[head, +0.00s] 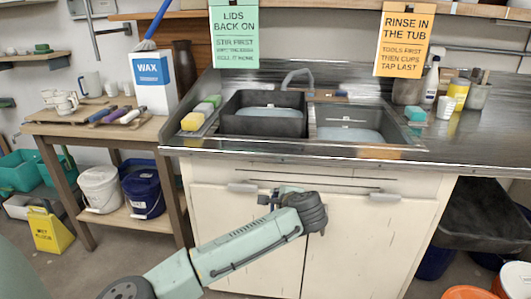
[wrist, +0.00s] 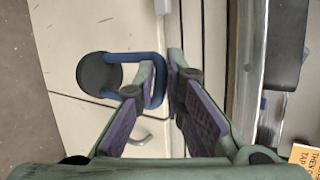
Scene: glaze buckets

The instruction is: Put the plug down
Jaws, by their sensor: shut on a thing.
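The plug (wrist: 98,72) shows in the wrist view as a dark round disc with a blue loop handle. My gripper (wrist: 163,80) is shut on the blue loop, with one finger reaching inside the loop and the other outside it. The disc hangs out to the left of the fingers in that view, in front of the pale cabinet doors. In the head view my gripper (head: 280,195) is in front of the cabinet, below the counter's front edge. The plug cannot be made out clearly there.
The steel counter (head: 300,157) holds a sink with a dark tub (head: 262,122) in its left side and a right basin (head: 350,135). Sponges (head: 193,121) sit at the left edge. A wooden bench (head: 95,130) with mugs and tools stands left. Buckets (head: 100,188) fill its lower shelf.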

